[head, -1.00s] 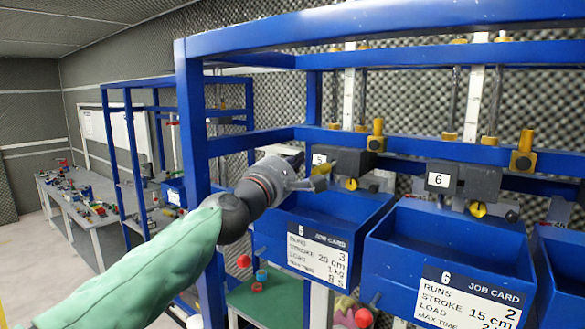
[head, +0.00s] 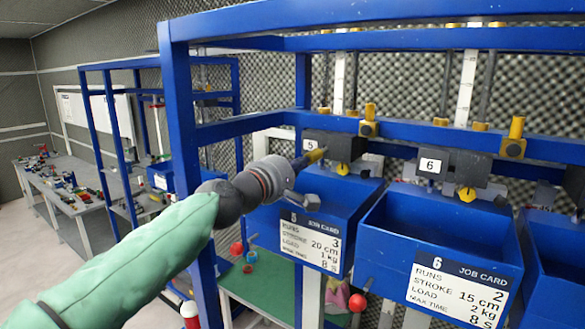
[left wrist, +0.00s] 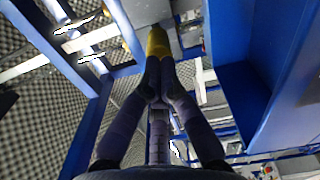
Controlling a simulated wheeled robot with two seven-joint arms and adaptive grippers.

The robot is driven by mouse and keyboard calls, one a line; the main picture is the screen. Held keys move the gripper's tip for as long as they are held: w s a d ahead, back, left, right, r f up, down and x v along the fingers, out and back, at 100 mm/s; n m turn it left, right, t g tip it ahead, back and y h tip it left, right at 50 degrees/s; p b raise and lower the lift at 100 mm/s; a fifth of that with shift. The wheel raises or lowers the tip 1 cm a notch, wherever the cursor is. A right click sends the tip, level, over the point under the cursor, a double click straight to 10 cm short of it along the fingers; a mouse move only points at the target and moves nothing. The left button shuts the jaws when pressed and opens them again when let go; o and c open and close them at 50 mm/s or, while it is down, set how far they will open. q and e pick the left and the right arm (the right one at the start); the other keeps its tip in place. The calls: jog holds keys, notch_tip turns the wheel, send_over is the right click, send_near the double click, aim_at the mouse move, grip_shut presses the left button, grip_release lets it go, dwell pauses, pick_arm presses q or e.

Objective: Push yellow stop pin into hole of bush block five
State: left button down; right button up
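The yellow stop pin (head: 315,156) is between the fingertips of my left gripper (head: 300,163). In the left wrist view the two dark fingers (left wrist: 155,68) close together on the pin (left wrist: 157,40), which points away from me. Bush block five (head: 342,147) is a dark block on the blue rack, with a white label "5" (head: 311,146) on its front. The pin overlaps the block's front just below the label. I cannot tell whether its tip touches the block or is in the hole, which is hidden. My right gripper is out of view.
Below block five hangs a blue bin with job card 5 (head: 312,240). To the right are block 6 (head: 455,168) and its blue bin (head: 440,240). A blue upright (head: 180,120) stands close beside my left arm. A low green table (head: 265,285) lies below.

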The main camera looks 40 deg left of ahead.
pick_arm(q)
jog(key=shift+w+a, duration=0.2)
jog(key=shift+w, duration=1.65)
dwell(0.7)
jog(key=s+d, duration=0.1)
jog(key=s, duration=1.4)
jog(key=shift+d, duration=0.35)
jog(key=shift+w, duration=0.1)
